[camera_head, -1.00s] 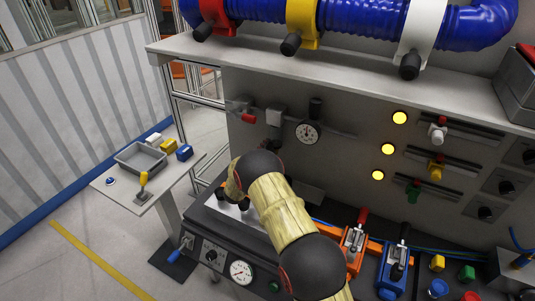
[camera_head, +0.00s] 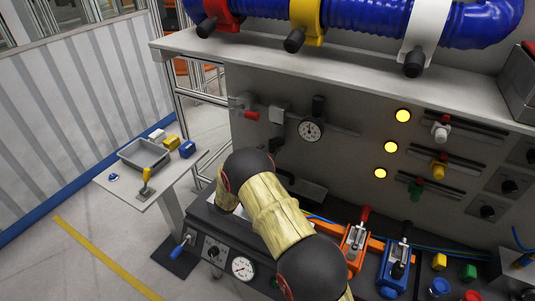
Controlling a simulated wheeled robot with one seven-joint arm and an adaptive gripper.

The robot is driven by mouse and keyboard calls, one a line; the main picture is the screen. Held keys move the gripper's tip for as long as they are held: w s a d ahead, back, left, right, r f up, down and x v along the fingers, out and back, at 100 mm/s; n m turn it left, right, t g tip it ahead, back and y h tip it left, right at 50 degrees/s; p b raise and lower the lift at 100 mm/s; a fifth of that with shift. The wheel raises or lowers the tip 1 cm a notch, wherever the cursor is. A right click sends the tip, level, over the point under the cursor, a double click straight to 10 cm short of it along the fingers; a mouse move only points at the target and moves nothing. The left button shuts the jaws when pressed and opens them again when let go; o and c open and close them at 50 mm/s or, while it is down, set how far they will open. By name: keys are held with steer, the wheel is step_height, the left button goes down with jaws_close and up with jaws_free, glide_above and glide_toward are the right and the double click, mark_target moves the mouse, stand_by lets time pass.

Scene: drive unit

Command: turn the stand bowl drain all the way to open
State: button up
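I cannot tell for sure which part is the stand bowl drain. A blue-handled lever (camera_head: 181,245) sticks out at the left front of the dark bench unit. A red-ended fitting (camera_head: 250,115) is on the grey panel, left of a round gauge (camera_head: 311,129) with a black knob above it. My arm (camera_head: 275,213) reaches across the bench from the bottom, its far end over the bench's left part. My gripper is hidden behind my arm, so its fingers and any contact do not show. My arm also covers part of the bench top.
A side table holds a grey tray (camera_head: 144,155), yellow and blue blocks and a yellow-handled tool (camera_head: 147,177). Orange (camera_head: 355,240) and blue (camera_head: 396,262) clamp units stand right of my arm. A blue hose (camera_head: 360,18) runs along the shelf. Floor at left is clear.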

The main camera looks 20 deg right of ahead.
steer(key=shift+v, duration=2.35)
steer(key=w+a+r+m+t+y+b, duration=0.1)
steer(key=w+a+r+y, duration=0.1)
steer(key=a+r+y, duration=0.35)
steer(key=w+a+r+m+t+y+b, duration=0.1)
steer(key=a+r+t+y+b, duration=0.15)
steer(key=r, duration=0.55)
steer(key=s+a+r+g+y+b, duration=0.1)
steer(key=s+a+r+y, duration=0.15)
steer(key=s, duration=0.25)
steer(key=s+a+r+m+g+y, duration=0.1)
steer(key=s+a+r+y, duration=0.15)
steer(key=s, duration=0.35)
steer(key=s+a+r+g+y+b, duration=0.1)
steer(key=s+a+r+y, duration=0.1)
steer(key=s+r, duration=0.25)
steer(key=s+d+f+m+g+b, duration=0.1)
steer(key=s+f+g, duration=0.1)
steer(key=s, duration=0.9)
steer(key=s+d+f+m+g+b, duration=0.1)
steer(key=s+f+m+g, duration=0.1)
steer(key=s, duration=1)
steer(key=s+d+f+m+g+b, duration=0.1)
steer(key=s+d+f+g, duration=0.1)
steer(key=s, duration=0.9)
steer(key=shift+s+f+m+h, duration=0.25)
steer(key=shift+f+m+h, duration=0.15)
steer(key=shift+f, duration=0.3)
